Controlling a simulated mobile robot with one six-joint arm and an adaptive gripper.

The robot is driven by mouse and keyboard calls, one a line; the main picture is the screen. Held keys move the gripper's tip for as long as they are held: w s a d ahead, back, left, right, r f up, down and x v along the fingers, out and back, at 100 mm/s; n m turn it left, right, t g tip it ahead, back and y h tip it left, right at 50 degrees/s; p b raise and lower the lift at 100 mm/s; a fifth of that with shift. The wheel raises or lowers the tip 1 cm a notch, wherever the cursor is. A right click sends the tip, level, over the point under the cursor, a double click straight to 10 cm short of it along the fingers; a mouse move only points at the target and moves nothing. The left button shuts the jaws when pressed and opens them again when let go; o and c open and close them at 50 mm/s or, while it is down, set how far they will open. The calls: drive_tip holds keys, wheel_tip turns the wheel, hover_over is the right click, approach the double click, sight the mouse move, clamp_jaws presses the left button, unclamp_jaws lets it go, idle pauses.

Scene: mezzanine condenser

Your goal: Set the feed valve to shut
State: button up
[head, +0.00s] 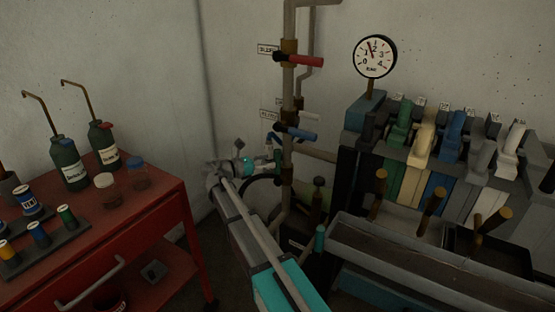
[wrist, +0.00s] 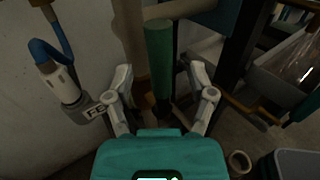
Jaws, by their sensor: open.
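My gripper (wrist: 161,78) is open in the wrist view, one finger on each side of a green bar-shaped handle (wrist: 159,48). There is a gap between the handle and each finger. A label (wrist: 96,110) beginning "FE" is partly hidden by the left finger, so the handle appears to be the feed valve's.
The pipe also carries a red handle (head: 306,61) and a blue handle (head: 301,133). A dial gauge (head: 375,56) and a bank of coloured levers (head: 423,140) stand at right, above a long trough (head: 400,262). A red cart (head: 125,225) with bottles is at left.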

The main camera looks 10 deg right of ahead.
sight(277, 158)
drive_tip(key=shift+w+d, duration=0.2)
drive_tip(key=shift+d, duration=0.8)
drive_tip(key=shift+w+d, duration=0.2)
drive_tip(key=shift+d, duration=0.75)
drive_tip(key=shift+c, duration=0.2)
clamp_jaws()
